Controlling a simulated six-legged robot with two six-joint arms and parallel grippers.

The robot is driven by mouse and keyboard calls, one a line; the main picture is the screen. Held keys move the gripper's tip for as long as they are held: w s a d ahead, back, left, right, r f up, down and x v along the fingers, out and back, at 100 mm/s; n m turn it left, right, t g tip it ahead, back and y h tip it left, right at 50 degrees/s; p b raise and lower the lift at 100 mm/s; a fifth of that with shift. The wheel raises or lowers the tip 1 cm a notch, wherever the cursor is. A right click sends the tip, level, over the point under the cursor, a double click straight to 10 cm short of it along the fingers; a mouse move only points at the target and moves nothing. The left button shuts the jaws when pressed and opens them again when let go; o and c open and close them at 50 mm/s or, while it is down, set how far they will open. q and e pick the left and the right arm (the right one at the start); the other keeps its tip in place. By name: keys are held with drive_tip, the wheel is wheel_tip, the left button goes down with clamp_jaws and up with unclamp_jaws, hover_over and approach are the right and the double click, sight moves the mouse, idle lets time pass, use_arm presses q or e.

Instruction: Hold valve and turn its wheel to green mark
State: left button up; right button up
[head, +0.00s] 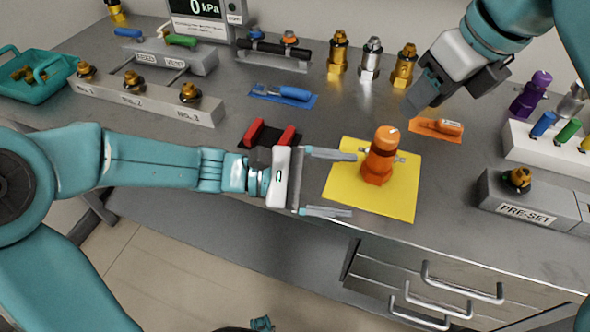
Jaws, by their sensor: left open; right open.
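An orange valve (378,160) stands upright on a yellow mat (400,202) near the bench's front edge. It has a rounded orange top with a small pale mark, and metal stubs at its sides. I cannot make out a green mark on it. My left gripper (331,183) is open and empty just left of the valve. Its fingers point right; the upper one reaches close to the valve's left stub, and I cannot tell if they touch. My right gripper (412,101) is open above the bench, up and right of the valve, apart from it.
A black holder with red jaws (268,138) lies behind my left gripper. An orange tool on an orange mat (437,128) lies right of the valve. A PRE-SET block (525,212) stands at right. Brass and silver valves (370,60) stand behind. Drawers (440,285) are below the edge.

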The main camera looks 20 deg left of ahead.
sight(369, 159)
use_arm(q)
drive_tip(key=a+n+t, duration=0.2)
drive_tip(key=n, duration=0.1)
drive_tip(key=w+a+f+n+t+y, duration=0.1)
drive_tip(key=a+n, duration=0.2)
drive_tip(key=a+f+n+t, duration=0.1)
drive_tip(key=a+n+t, duration=0.1)
drive_tip(key=n, duration=0.2)
drive_tip(key=shift+w+a+f+t+y, duration=0.1)
drive_tip(key=shift+w+a+t+y, duration=0.15)
drive_tip(key=shift+t+y, duration=0.05)
drive_tip(key=x, duration=1.6)
drive_tip(key=shift+w+d, duration=0.1)
drive_tip(key=shift+d, duration=0.05)
drive_tip(key=shift+c, duration=0.3)
clamp_jaws()
